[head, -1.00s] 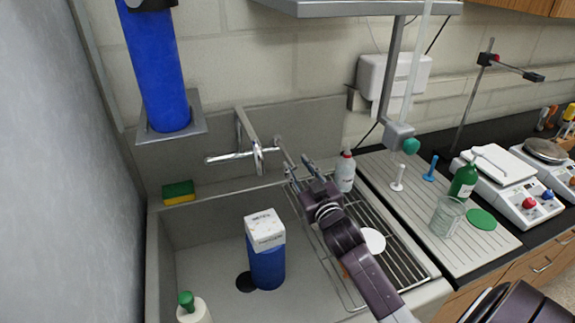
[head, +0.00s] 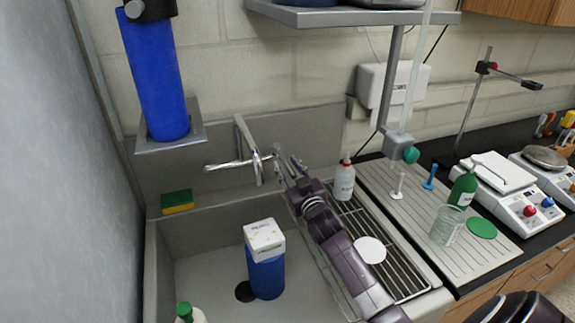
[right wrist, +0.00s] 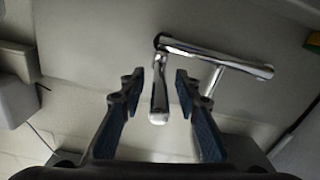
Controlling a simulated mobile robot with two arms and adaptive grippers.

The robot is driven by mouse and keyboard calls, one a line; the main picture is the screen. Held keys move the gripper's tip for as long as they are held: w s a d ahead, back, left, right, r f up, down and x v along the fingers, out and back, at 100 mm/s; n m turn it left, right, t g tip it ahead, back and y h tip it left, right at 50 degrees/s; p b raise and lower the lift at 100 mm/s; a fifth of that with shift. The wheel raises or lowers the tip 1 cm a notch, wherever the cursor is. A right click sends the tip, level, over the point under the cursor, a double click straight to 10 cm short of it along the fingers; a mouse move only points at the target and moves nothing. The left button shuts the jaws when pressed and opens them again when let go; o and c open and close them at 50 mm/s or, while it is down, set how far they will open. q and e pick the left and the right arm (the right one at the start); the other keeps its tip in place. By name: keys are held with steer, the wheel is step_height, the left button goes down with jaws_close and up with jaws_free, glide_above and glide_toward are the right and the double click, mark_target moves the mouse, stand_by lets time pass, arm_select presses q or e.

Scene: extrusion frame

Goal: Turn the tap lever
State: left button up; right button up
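The chrome tap (head: 238,163) is on the wall above the sink, with a horizontal bar and a spout reaching forward. The bar also shows in the right wrist view (right wrist: 220,59). The tap lever (right wrist: 159,90) extends from one end of the bar. My right gripper (head: 288,167) is at the right end of the tap in the head view. In the right wrist view the gripper (right wrist: 158,85) is open, with the lever between its fingers and visible gaps on both sides. My left gripper is out of view.
The sink holds a blue container with a white box on top (head: 266,265). A green and yellow sponge (head: 178,202) lies on the sink's back ledge. A white bottle (head: 344,182) stands close to the right gripper, by the drying rack (head: 397,270). A blue cylinder (head: 158,85) is at upper left.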

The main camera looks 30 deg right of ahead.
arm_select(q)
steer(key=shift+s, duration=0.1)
arm_select(e)
steer(key=shift+w, duration=0.1)
steer(key=shift+c, duration=0.4)
jaws_close()
